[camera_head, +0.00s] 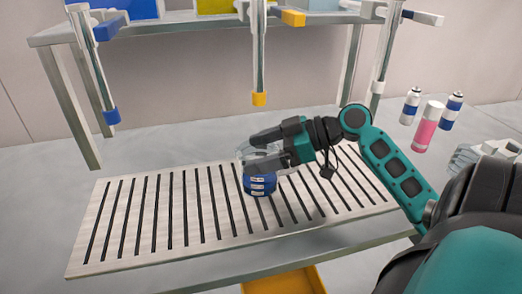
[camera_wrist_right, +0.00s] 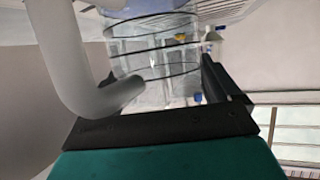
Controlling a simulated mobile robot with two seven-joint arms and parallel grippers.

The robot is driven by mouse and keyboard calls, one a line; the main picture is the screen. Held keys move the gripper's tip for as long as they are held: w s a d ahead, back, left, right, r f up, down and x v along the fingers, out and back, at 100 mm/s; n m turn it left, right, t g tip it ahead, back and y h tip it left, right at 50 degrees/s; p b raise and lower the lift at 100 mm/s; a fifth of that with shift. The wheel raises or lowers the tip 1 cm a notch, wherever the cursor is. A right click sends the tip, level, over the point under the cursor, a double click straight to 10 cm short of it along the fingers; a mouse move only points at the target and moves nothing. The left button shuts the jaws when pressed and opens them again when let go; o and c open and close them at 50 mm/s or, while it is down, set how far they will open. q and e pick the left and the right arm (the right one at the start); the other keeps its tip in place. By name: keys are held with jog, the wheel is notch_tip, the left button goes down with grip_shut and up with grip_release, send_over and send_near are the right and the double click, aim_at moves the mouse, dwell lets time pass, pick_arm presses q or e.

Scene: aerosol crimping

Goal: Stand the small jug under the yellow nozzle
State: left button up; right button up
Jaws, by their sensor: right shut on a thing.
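The yellow nozzle (camera_head: 260,98) hangs at the lower end of the middle metal pipe. My right gripper (camera_head: 262,148) is shut on the small jug, whose clear upper part is partly hidden by the fingers. A dark blue part with white marks (camera_head: 260,185) shows just below the fingers, low over the slotted tray. In the picture it lies below the yellow nozzle, with a gap between. I cannot tell whether it touches the tray. In the right wrist view the clear jug wall (camera_wrist_right: 155,62) with dark rings shows between the fingers. My left gripper is not in view.
The slotted tray (camera_head: 120,225) covers the bench front. A pink can (camera_head: 428,127) and two blue-and-white cans (camera_head: 411,106) stand right. A yellow bin (camera_head: 285,281) sits below the front edge.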

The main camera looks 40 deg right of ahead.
jog(key=o, duration=1.2)
jog(key=shift+r, duration=0.1)
jog(key=v, duration=1.2)
jog(key=shift+r, duration=0.1)
